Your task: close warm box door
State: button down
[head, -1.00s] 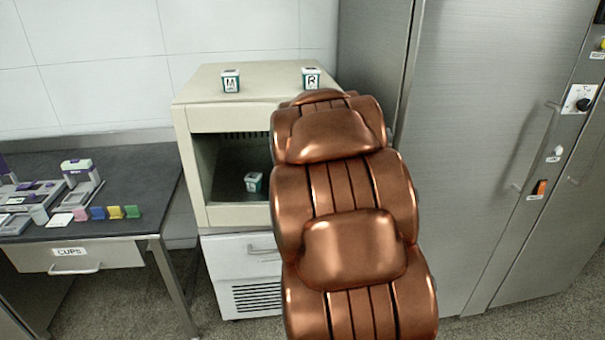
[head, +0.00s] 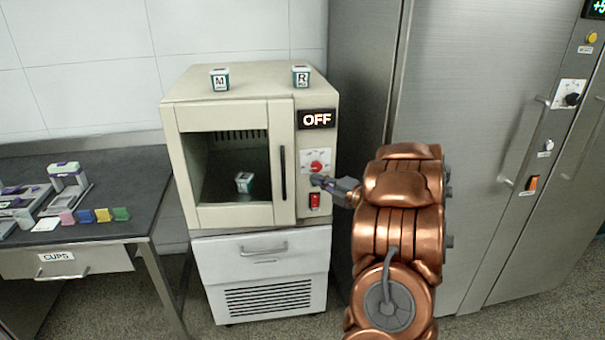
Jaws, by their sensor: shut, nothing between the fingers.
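The warm box is a cream cabinet (head: 180,88) with a lit OFF display (head: 317,119). Its windowed door (head: 283,125) lies flush, or nearly so, with the front; I cannot tell if a small gap is left. The black vertical door handle (head: 283,172) is on the door's right side. A white and teal cube (head: 244,182) shows inside through the window. My gripper (head: 318,181) is shut and empty, pointing left in front of the control panel, right of the handle and just below the red knob (head: 316,167). Contact with the panel is unclear.
Cubes marked M (head: 219,79) and R (head: 301,76) stand on top of the box. A red switch (head: 314,201) is below my gripper. A white drawer unit (head: 215,262) supports the box. A dark-topped table (head: 120,195) is left; a steel cabinet (head: 470,110) is right.

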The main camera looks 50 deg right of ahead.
aim_at(293, 169)
jog(key=w+p, duration=0.3)
jog(key=w, duration=0.6)
jog(key=shift+w+a, duration=0.25)
jog(key=shift+w, duration=0.1)
jog(key=shift+w, duration=0.1)
